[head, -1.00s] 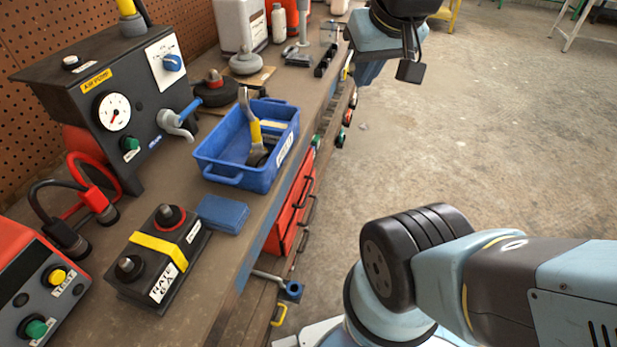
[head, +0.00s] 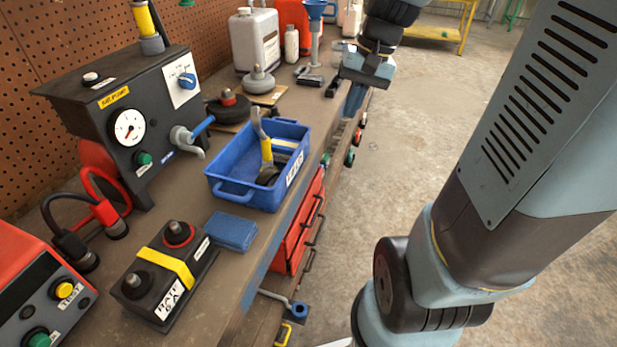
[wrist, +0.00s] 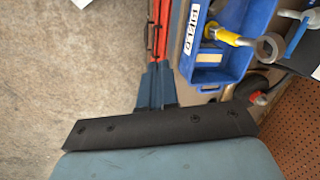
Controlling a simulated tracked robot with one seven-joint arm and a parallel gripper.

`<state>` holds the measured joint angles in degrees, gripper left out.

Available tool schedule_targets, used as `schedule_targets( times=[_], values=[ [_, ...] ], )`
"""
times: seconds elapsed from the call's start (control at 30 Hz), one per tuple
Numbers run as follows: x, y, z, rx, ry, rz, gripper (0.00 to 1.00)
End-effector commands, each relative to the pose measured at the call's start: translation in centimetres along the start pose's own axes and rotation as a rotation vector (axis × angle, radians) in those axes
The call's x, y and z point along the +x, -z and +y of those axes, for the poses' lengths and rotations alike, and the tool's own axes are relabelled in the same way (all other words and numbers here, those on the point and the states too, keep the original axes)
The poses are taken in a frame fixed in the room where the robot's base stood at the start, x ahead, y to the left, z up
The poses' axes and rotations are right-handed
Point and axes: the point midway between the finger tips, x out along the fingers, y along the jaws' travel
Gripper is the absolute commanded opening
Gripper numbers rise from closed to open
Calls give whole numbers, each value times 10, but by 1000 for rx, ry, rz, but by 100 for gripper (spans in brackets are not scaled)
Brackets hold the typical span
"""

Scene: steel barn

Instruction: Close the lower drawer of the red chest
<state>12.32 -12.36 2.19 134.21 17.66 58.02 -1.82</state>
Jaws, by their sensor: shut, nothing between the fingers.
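The red chest (head: 301,228) sits under the bench's front edge, with several dark handles on its front. It shows in the wrist view as a narrow red strip (wrist: 160,35) seen from above. I cannot clearly tell the lower drawer from the others or how far out it stands. My gripper (head: 353,100) is beyond the chest, near the bench edge, and its fingertips are partly hidden in the head view. In the wrist view its blue-grey fingers (wrist: 157,75) are together and empty, pointing toward the red strip; contact cannot be told.
A blue clamp handle (head: 298,310) juts out below the near end. Colored round knobs (head: 349,157) line the bench side beyond. The concrete floor (head: 420,130) at right is open.

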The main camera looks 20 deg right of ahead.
Motion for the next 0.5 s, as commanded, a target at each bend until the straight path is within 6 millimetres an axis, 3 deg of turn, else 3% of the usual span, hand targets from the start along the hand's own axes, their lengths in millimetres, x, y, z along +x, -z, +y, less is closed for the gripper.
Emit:
schedule_targets(
  times=[0.5],
  values=[
    [78,73,25,279,176,-268,0]
  ],
)
